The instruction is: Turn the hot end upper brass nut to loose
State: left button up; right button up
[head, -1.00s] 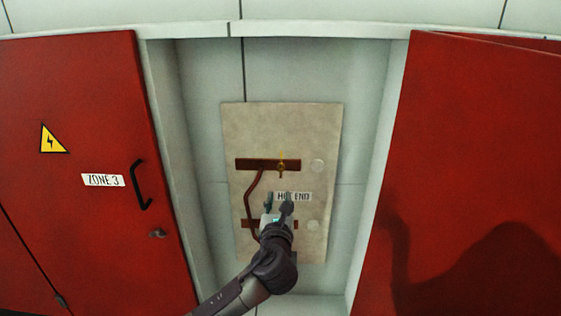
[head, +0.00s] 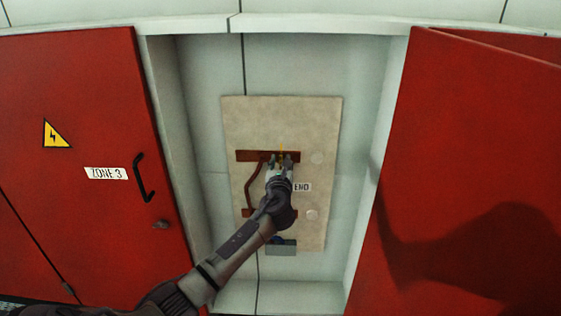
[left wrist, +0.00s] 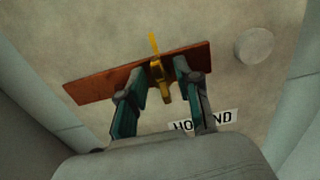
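The upper brass nut (head: 282,149) sits on the upper copper-brown bar (head: 250,156) of the hot end panel (head: 235,115). In the left wrist view the nut (left wrist: 157,70) is yellow, with a thin part pointing up and a short part hanging below. My left gripper (head: 283,159) is at the upper bar. In the left wrist view its two green-grey fingers (left wrist: 159,72) are open, one on each side of the nut, with gaps visible beside it. Whether they reach the nut's depth is unclear. The HOT END label (left wrist: 203,120) is partly hidden by a finger. My right gripper is not in view.
The lower bar (head: 248,212) is partly behind my left arm, and a brown bent pipe (head: 251,185) runs between the bars. A grey box (head: 281,248) is below. Red doors stand left (head: 80,220) and right (head: 470,150) of the recess.

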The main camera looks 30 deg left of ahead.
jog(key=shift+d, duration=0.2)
pick_arm(q)
jog(key=shift+c, duration=0.5)
grip_shut()
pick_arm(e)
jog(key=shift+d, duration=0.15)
